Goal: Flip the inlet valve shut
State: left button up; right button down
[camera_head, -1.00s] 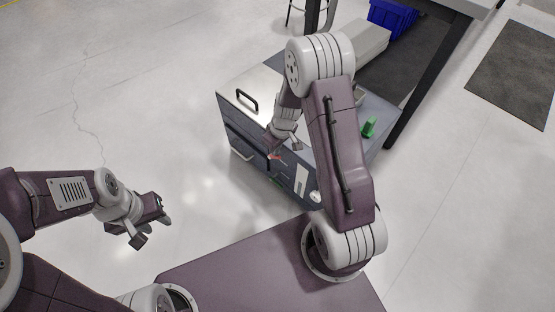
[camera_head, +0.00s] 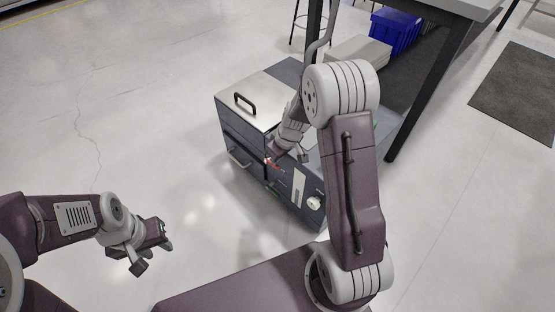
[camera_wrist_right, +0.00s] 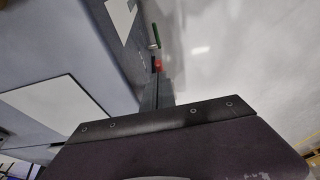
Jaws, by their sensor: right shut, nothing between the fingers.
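The grey machine box (camera_head: 232,121) stands on the floor with its dark front facing me. A small red part (camera_head: 268,161) shows on its front, and a green bar (camera_head: 273,191) sits lower. In the right wrist view, the red part (camera_wrist_right: 157,65) is just beyond my fingertips and the green bar (camera_wrist_right: 156,35) is farther off. No label is readable to tell which is the inlet valve. My right gripper (camera_wrist_right: 156,95) is shut and empty, close to the red part; I cannot tell if they touch. My left gripper (camera_head: 153,257) is open and empty over the floor.
The box has a black top handle (camera_head: 245,103), a front drawer handle (camera_head: 240,159) and a white round knob (camera_head: 313,203). A table leg (camera_head: 430,85) stands behind it at right. A blue bin (camera_head: 395,32) is at the back. The floor at left is clear.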

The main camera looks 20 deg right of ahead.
jog(key=shift+w+a+f, duration=0.25)
jog(key=shift+w+f, duration=0.05)
jog(key=shift+w, duration=0.35)
jog(key=shift+r+p, duration=0.4)
jog(key=shift+p, duration=0.1)
jog(key=r+p, duration=0.3)
jog(key=p, duration=0.1)
jog(key=shift+w+a+r, duration=0.2)
jog(key=shift+w+r, duration=0.15)
jog(key=shift+w, duration=0.05)
jog(key=s+d+r+p, duration=0.1)
jog(key=s+d+r, duration=0.2)
jog(key=s, duration=0.5)
jog(key=shift+d+r, duration=0.2)
jog(key=shift+r, duration=0.4)
